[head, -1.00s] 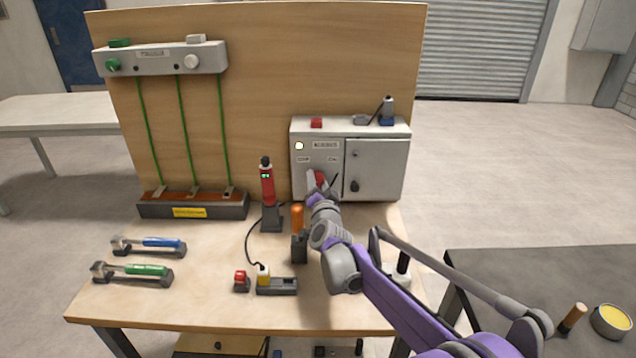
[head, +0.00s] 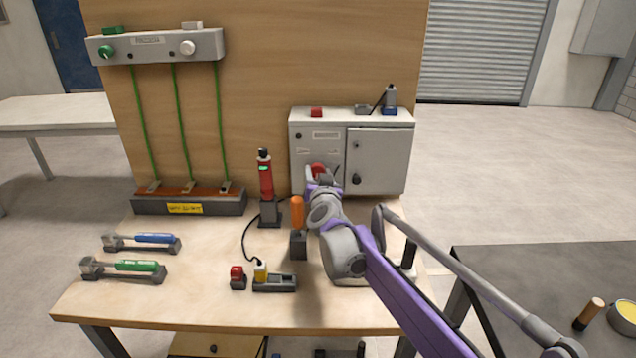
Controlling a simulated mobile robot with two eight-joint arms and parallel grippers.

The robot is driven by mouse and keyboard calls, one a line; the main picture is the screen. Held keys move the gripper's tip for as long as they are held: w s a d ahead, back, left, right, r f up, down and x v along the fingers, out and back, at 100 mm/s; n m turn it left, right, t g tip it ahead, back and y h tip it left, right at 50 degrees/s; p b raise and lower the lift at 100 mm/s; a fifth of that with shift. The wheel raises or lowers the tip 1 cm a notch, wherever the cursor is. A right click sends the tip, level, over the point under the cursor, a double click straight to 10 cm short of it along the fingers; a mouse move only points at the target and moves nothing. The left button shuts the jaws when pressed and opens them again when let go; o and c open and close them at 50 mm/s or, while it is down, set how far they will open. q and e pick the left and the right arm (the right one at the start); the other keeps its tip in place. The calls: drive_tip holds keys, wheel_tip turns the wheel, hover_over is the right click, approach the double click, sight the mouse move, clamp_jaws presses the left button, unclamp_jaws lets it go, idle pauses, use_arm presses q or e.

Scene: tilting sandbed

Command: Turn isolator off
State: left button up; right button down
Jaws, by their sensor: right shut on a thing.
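The isolator's red handle (head: 317,168) is on the left front of the grey cabinet (head: 378,135), partly hidden by my gripper. My right gripper (head: 320,176) reaches the handle from the front and is shut on it. The small round lamp (head: 298,136) at the cabinet's upper left is dark. The handle's exact angle and the labels beside it are hard to make out. My left gripper is not in view.
A red tester (head: 265,178) in a stand and an orange-handled tool (head: 297,212) stand left of my arm. Blue-handled (head: 154,238) and green-handled (head: 136,266) tools lie at the bench's left. A red padlock-like item (head: 237,278) sits near the front.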

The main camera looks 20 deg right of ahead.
drive_tip(key=n+b, duration=0.4)
drive_tip(key=b, duration=0.1)
drive_tip(key=shift+a+f+n+g, duration=0.1)
drive_tip(key=shift+f+n+g, duration=0.05)
drive_tip(key=shift+n+g, duration=0.2)
use_arm(q)
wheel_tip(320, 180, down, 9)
drive_tip(key=b, duration=0.1)
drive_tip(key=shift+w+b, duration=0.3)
drive_tip(key=shift+b, duration=0.1)
use_arm(e)
drive_tip(key=shift+n+h, duration=0.4)
drive_tip(key=shift+n, duration=0.75)
drive_tip(key=shift+r, duration=0.2)
drive_tip(key=shift+c, duration=1.6)
unclamp_jaws()
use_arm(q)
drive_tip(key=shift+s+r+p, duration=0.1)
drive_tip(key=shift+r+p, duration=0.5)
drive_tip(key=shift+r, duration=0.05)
use_arm(e)
drive_tip(key=v, duration=1)
drive_tip(key=shift+s, duration=0.35)
drive_tip(key=shift+a, duration=0.1)
